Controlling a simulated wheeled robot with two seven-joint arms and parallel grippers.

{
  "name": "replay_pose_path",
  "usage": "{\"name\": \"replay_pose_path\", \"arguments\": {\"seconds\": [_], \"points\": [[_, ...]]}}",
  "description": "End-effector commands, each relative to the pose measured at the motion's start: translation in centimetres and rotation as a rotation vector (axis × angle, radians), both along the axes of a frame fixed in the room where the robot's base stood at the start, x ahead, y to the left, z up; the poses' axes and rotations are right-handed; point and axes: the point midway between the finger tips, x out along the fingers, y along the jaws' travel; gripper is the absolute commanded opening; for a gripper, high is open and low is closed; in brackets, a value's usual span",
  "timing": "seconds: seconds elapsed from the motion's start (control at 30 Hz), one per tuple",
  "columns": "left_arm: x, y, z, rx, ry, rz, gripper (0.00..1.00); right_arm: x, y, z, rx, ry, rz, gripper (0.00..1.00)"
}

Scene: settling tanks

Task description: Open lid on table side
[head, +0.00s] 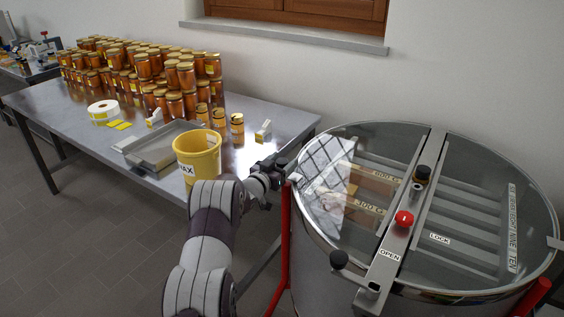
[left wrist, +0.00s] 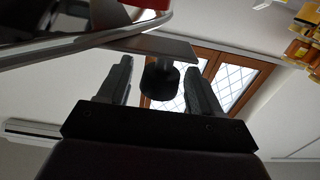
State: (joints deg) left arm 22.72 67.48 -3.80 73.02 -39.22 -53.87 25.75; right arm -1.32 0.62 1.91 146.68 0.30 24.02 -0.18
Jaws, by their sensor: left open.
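The round steel tank has two clear lid halves, both lying flat. The table-side lid (head: 325,205) is the left half, with a window reflection on it. The other lid (head: 480,215) is the right half. A middle bar (head: 392,240) between them carries a red knob (head: 404,218) and OPEN and LOCK labels. My left gripper (head: 283,167) is at the tank's table-side rim. In the left wrist view its open fingers (left wrist: 159,66) stand either side of a black knob (left wrist: 160,82) below a flat metal tab (left wrist: 150,46); contact cannot be told. My right gripper is not in view.
The steel table (head: 75,125) left of the tank holds many honey jars (head: 145,68), a label roll (head: 103,110), a metal tray (head: 160,147) and a yellow bucket (head: 198,152) close to my left arm. A red tank leg (head: 284,235) stands below the rim.

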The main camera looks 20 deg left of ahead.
Motion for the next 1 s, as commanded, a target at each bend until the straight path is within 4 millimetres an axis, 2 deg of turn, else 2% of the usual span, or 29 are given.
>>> {"name": "replay_pose_path", "arguments": {"seconds": [0.17, 0.2, 0.4, 0.67, 0.87, 1.0], "points": [[0.0, 0.0, 0.0, 0.000, 0.000, 0.000, 0.64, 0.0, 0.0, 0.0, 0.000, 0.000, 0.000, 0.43], [0.0, 0.0, 0.0, 0.000, 0.000, 0.000, 0.61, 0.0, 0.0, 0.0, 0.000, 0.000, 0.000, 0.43], [0.0, 0.0, 0.0, 0.001, 0.000, 0.000, 0.00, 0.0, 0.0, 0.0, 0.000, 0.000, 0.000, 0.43], [0.0, -0.1, 0.9, 0.023, -0.003, 0.000, 0.00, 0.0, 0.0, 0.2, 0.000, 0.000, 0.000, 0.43], [-0.1, -0.7, 4.4, 0.112, -0.021, 0.000, 0.00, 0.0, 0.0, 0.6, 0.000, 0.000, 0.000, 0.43], [-0.2, -1.8, 8.2, 0.218, -0.038, -0.001, 0.00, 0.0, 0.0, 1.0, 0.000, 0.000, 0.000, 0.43]]}}
